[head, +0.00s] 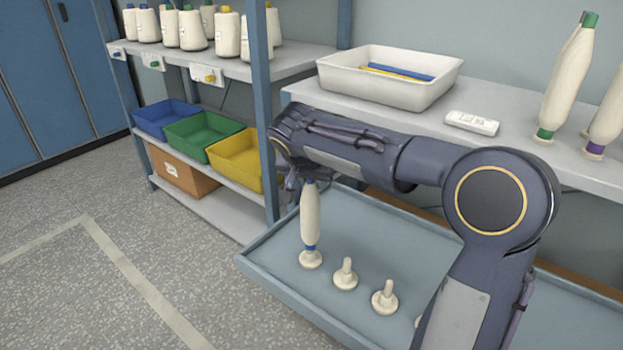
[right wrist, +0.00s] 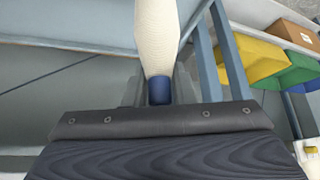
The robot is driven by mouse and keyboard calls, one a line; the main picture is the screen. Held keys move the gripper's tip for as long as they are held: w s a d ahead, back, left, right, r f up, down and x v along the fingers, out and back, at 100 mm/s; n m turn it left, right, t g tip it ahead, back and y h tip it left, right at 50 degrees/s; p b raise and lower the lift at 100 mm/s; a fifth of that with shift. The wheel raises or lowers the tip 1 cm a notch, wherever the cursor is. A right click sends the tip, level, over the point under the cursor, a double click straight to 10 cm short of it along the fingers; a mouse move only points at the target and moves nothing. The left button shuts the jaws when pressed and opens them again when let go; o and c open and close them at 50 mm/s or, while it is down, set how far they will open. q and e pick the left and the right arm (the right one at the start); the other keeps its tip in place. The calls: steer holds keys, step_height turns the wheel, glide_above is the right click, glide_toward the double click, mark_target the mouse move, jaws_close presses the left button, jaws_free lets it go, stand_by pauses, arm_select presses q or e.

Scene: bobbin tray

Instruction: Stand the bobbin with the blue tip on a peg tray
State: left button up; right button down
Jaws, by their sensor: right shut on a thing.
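The cream bobbin (head: 311,216) with blue ends is upright at the left end of the blue-grey peg tray (head: 262,262). Its lower blue end meets a round peg base, and no bare peg shows between them. I cannot tell how fully it is seated. My right gripper (head: 308,183) is shut on the bobbin's upper tip. In the right wrist view the bobbin (right wrist: 157,35) runs away from the jaws, with its blue tip (right wrist: 159,90) between them. My left gripper is not in view.
Two bare pegs (head: 346,275) (head: 385,297) stand to the right in the tray, with part of another behind my arm. The shelf above holds a white bin (head: 385,90), a white device (head: 472,123) and bobbins with green (head: 565,85) and purple (head: 605,125) ends. A blue post (head: 262,100) stands close left.

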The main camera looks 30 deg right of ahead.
steer(key=shift+f+b, duration=0.55)
steer(key=shift+f, duration=0.15)
steer(key=c, duration=1.1)
jaws_free()
steer(key=p+v, duration=0.2)
steer(key=v, duration=0.5)
steer(key=shift+s+a+r+p, duration=0.1)
steer(key=shift+a+r+p, duration=0.05)
steer(key=shift+r+p, duration=0.2)
steer(key=s+a+f+n+y, duration=0.2)
steer(key=s+a+f+y, duration=0.15)
steer(key=s, duration=0.55)
steer(key=s+a+f+n+t+y, duration=0.1)
steer(key=s+a+f+n+y, duration=0.15)
steer(key=s+f, duration=0.45)
steer(key=s+a+f+n+y, duration=0.2)
steer(key=s+n, duration=0.1)
steer(key=s, duration=0.7)
steer(key=r+p, duration=1.8)
steer(key=r, duration=0.1)
steer(key=r+p, duration=0.9)
steer(key=p, duration=0.1)
steer(key=shift+s+a+r, duration=0.2)
steer(key=shift+a+r, duration=0.05)
steer(key=shift+a, duration=0.05)
